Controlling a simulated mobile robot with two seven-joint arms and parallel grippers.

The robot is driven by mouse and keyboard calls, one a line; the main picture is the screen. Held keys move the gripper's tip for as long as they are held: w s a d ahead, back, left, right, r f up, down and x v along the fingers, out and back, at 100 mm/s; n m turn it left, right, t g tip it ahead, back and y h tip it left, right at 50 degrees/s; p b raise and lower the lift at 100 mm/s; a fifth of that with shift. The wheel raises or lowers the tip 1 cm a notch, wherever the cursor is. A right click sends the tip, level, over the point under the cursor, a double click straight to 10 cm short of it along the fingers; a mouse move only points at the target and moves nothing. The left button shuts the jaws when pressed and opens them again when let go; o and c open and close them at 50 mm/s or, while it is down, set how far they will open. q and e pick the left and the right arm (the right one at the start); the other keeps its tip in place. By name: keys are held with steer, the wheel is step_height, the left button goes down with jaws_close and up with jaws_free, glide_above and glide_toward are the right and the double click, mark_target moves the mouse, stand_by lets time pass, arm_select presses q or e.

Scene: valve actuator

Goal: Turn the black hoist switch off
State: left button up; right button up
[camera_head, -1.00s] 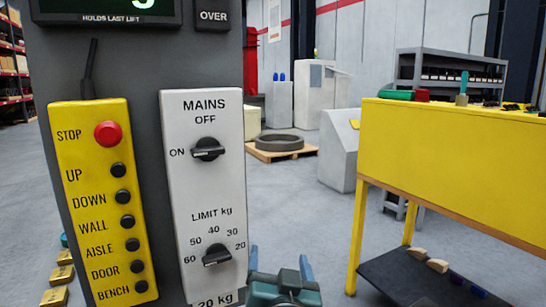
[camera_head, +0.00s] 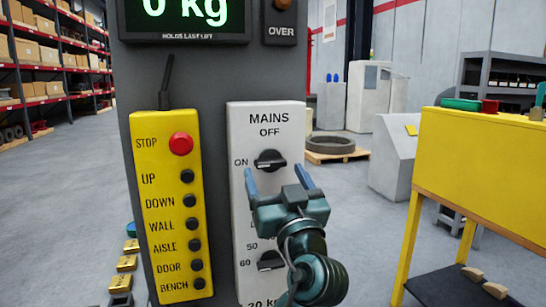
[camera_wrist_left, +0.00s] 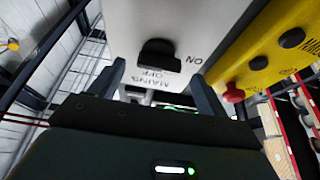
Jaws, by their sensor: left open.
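The black hoist switch (camera_head: 270,160) is a rotary knob under the words MAINS and OFF on a white panel (camera_head: 238,130). Its bar lies level, in line with the ON mark at its left. My left gripper (camera_head: 277,172) is open and empty just below and in front of the knob, fingers pointing up toward it. In the left wrist view the knob (camera_wrist_left: 158,54) appears upside down between the two fingers of the gripper (camera_wrist_left: 156,70). I see no contact. My right gripper is not in view.
A yellow button box (camera_head: 160,215) with a red STOP button (camera_head: 181,143) stands left of the white panel. A black limit knob (camera_head: 271,261) is lower on the panel, partly behind my gripper. A display (camera_head: 185,15) reads 0 kg. A yellow bench (camera_head: 480,170) is at right.

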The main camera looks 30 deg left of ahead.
mark_target(270, 163)
arm_select(q)
steer(key=shift+p+x, duration=0.3)
steer(key=shift+x, duration=0.8)
steer(key=shift+w+a, duration=0.25)
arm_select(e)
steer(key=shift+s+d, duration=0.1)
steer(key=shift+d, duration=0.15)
arm_select(q)
steer(key=shift+c, duration=0.2)
steer(key=c, duration=0.9)
steer(key=shift+c, duration=0.2)
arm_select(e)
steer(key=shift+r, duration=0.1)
